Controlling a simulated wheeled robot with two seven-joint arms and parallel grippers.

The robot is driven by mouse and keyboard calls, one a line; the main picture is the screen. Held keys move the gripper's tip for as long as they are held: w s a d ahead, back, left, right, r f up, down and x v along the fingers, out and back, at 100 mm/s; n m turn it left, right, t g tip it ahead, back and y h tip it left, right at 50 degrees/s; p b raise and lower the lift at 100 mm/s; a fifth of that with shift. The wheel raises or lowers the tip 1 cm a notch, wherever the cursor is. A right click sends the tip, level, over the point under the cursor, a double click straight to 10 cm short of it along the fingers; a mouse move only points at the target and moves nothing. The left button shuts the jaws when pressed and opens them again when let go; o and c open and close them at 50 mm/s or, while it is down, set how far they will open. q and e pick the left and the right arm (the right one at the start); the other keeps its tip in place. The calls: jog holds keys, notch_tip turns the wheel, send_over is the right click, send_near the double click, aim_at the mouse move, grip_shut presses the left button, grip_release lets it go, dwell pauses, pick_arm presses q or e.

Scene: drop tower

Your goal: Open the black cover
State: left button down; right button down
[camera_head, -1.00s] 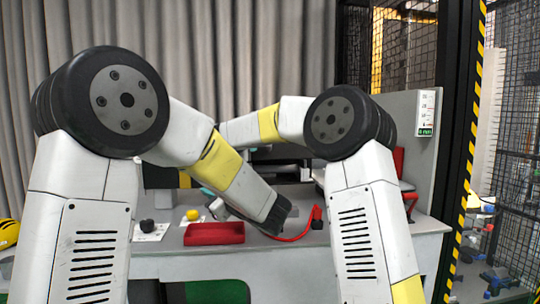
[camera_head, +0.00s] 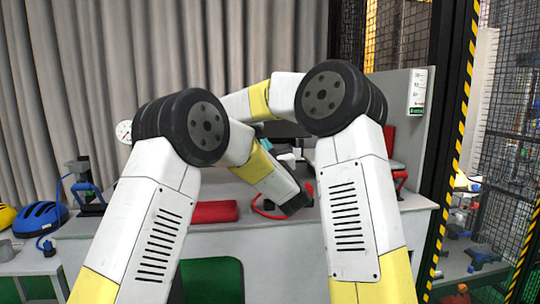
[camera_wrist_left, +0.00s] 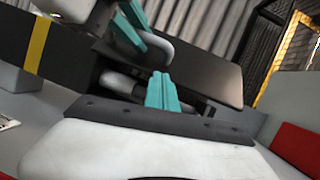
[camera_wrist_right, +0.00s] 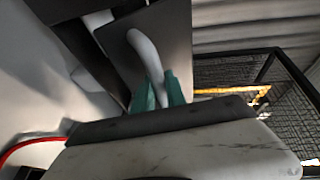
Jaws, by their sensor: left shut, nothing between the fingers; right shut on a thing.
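The black cover (camera_wrist_left: 200,75) is a dark flat plate, tilted up with a dark gap beneath it in the left wrist view. A pale curved handle (camera_wrist_right: 143,48) stands on the cover (camera_wrist_right: 172,45) in the right wrist view. My right gripper (camera_wrist_right: 158,92) is shut on this handle; its teal fingers also show at the top of the left wrist view (camera_wrist_left: 140,22). My left gripper (camera_wrist_left: 165,88) is shut and empty, its fingertips in front of the gap under the cover's edge.
A grey side panel (camera_head: 408,130) and mesh fence stand right. A blue helmet (camera_head: 40,217) is at left.

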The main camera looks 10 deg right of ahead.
aim_at(265, 127)
jog(key=shift+d, duration=0.1)
pick_arm(q)
jog(key=r, duration=0.1)
jog(key=w+r, duration=0.2)
jog(key=r, duration=0.1)
jog(key=shift+w+a, duration=0.2)
jog(key=shift+a, duration=0.2)
